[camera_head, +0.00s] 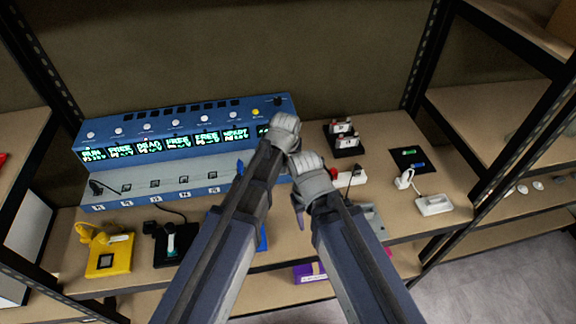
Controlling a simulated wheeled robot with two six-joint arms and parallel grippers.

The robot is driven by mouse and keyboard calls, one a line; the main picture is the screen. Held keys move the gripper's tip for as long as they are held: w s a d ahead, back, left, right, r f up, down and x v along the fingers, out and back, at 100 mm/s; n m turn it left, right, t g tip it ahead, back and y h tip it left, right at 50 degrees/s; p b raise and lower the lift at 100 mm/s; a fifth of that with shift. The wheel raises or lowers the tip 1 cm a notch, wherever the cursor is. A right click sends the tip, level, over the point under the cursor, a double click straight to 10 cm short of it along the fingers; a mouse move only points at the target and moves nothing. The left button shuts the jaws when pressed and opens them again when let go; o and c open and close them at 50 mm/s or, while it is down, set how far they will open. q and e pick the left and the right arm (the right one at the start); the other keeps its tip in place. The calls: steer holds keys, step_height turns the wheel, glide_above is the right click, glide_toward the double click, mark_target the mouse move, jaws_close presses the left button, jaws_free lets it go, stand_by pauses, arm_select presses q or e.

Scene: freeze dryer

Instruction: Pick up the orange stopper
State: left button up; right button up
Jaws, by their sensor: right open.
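I cannot pick out an orange stopper with certainty. Small vials with reddish tops (343,128) stand in a black rack right of the blue machine, too small to tell their exact colour. My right gripper (298,208) is low over the front middle of the bench, pointing down, partly hidden by its own grey wrist. It is open, and a thin purple tip shows below it. My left gripper (285,135) is near the right end of the blue machine. Its fingers are hidden behind its wrist, so its opening does not show.
The blue freeze dryer (185,120) with lit displays fills the back left. A yellow device (109,257) and a black device (178,245) stand front left. A black mat (422,160) and a white corded device (433,205) are at right. Black shelf posts flank the bench.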

mark_target(287, 160)
arm_select(q)
steer(key=shift+r, duration=0.1)
jaws_close()
stand_by(0.3)
arm_select(e)
steer(key=shift+r, duration=0.1)
arm_select(q)
step_height(287, 160, up, 10)
steer(key=p, duration=1)
arm_select(e)
step_height(287, 160, up, 10)
arm_select(q)
steer(key=shift+a, duration=0.1)
